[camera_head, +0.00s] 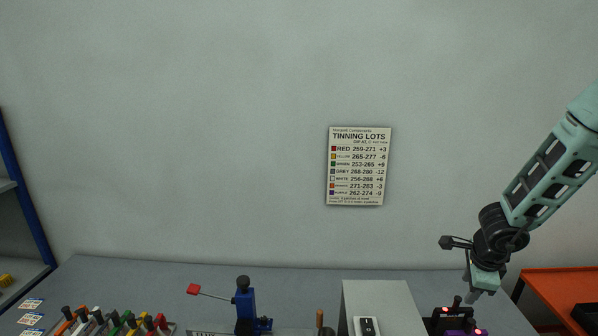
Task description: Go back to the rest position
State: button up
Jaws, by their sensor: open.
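My gripper (473,294) hangs at the lower right of the head view, at the end of my pale green arm that comes in from the right edge. It points down over the right part of the grey bench (290,277). Its jaws are open, and I see nothing held in them.
A blue stand with a red-tipped lever (246,306) is at bottom centre. Several coloured handles (130,321) line the bottom left. A grey box (378,296) stands left of the gripper. An orange table (560,290) is at right. A TINNING LOTS sign (359,166) hangs on the wall.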

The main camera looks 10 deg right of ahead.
jog(key=a+r+n+t+y, duration=0.2)
jog(key=a+r+n, duration=0.7)
jog(key=a+n, duration=0.4)
jog(key=s+a+r+n+g, duration=0.1)
jog(key=s+a+r+n, duration=0.15)
jog(key=s+n, duration=0.3)
jog(key=s+a+r+n+g, duration=0.1)
jog(key=s+a+n, duration=0.2)
jog(key=s+n, duration=0.25)
jog(key=s+a+f+n+g+b, duration=0.1)
jog(key=s+a+f+n+b, duration=0.3)
jog(key=a, duration=0.5)
jog(key=s+a+f+n+g+b, duration=0.2)
jog(key=s+a+f+n+b, duration=0.2)
jog(key=s+a+f+b, duration=0.4)
jog(key=f+b, duration=0.1)
jog(key=b, duration=0.2)
jog(key=shift+a+b, duration=0.3)
jog(key=shift+a, duration=0.05)
